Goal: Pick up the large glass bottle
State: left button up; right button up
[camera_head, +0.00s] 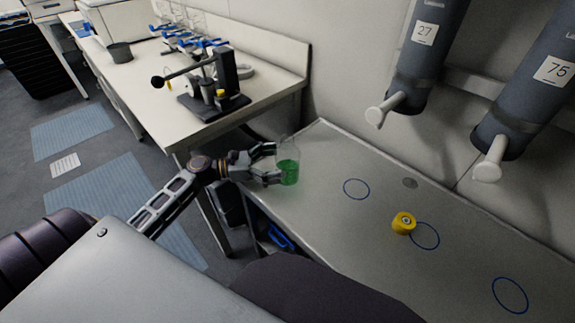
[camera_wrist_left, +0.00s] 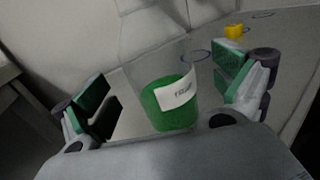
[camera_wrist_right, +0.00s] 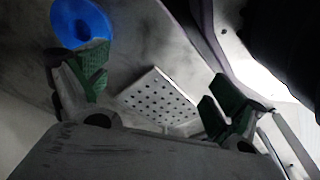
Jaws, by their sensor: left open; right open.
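A clear glass bottle (camera_head: 288,172) with green liquid low inside stands at the left end of the grey bench. In the left wrist view, the bottle (camera_wrist_left: 160,108) shows a white label, whose text I cannot read surely. My left gripper (camera_head: 269,163) is open, with one finger on each side of the bottle. In the left wrist view, gaps show between the finger pads and the glass. My right gripper (camera_wrist_right: 155,92) is open and empty in its own wrist view. It is outside the head view.
A yellow object (camera_head: 403,223) sits on the grey bench (camera_head: 335,215) among blue ring marks. Grey cylinders (camera_head: 425,50) hang on the wall above. A white table (camera_head: 140,85) with lab equipment stands behind left. A perforated plate (camera_wrist_right: 160,100) and a blue round object (camera_wrist_right: 82,22) show near my right gripper.

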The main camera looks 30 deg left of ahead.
aim_at(287, 161)
pick_arm(q)
jog(key=x, duration=0.2)
jog(key=shift+w+d, duration=0.4)
jog(key=shift+d, duration=0.1)
jog(key=shift+w+d, duration=0.15)
jog(key=shift+d, duration=0.05)
pick_arm(e)
jog(key=shift+w+a+r, duration=0.2)
jog(key=shift+r, duration=0.35)
jog(key=shift+w+a+r, duration=0.15)
jog(key=shift+r, duration=0.35)
pick_arm(q)
jog(key=c, duration=1.4)
jog(key=shift+c, duration=0.8)
pick_arm(e)
jog(key=shift+w, duration=0.2)
